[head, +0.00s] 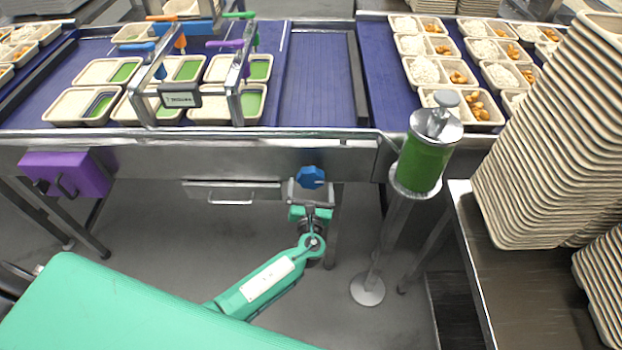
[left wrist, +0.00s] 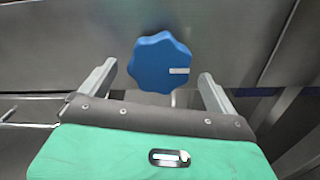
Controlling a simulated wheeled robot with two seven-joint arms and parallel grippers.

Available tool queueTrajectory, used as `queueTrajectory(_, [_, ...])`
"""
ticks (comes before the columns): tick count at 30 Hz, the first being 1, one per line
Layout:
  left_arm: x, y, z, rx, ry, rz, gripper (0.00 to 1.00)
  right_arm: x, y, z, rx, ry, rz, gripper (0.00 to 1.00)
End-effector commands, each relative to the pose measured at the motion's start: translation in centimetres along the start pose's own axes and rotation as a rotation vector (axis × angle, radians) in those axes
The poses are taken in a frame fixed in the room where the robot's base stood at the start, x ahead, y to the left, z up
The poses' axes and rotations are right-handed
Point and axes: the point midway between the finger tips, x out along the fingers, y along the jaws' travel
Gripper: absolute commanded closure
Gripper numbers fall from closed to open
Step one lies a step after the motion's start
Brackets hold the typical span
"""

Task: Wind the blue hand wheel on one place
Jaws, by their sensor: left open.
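The blue hand wheel (head: 311,177) sits on the front face of the metal conveyor frame. In the left wrist view the wheel (left wrist: 160,63) is a lobed blue knob with a white mark on its right side. My left gripper (head: 310,188) is at the wheel in the head view. In the left wrist view my left gripper (left wrist: 153,82) is open, with one finger to the left and one to the right of the wheel. Gaps show between the wheel and both fingers. My right gripper is not in view.
A green cylinder on a stand (head: 424,160) is right of the wheel. A drawer with a handle (head: 232,193) hangs at the left, and a purple box (head: 66,174) is farther left. Trays (head: 85,104) lie on the belt above. Stacked trays (head: 545,150) stand on the right table.

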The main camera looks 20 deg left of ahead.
Motion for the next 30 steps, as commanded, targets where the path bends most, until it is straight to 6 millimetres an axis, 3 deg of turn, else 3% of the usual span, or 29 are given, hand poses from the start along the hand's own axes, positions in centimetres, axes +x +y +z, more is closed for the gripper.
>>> queueTrajectory(6, [-5.1,0.0,-0.2,0.000,0.001,0.000,0.06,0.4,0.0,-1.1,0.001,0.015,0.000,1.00])
queueTrajectory(12, [-8.0,0.0,-0.2,0.000,0.002,-0.001,0.06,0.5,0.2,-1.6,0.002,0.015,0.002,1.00])
queueTrajectory(18, [-9.0,0.0,0.0,0.001,0.000,0.001,0.06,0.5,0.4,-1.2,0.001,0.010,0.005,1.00])
queueTrajectory(30, [-9.0,0.0,0.0,0.001,0.000,0.001,0.06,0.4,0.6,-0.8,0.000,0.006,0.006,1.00])
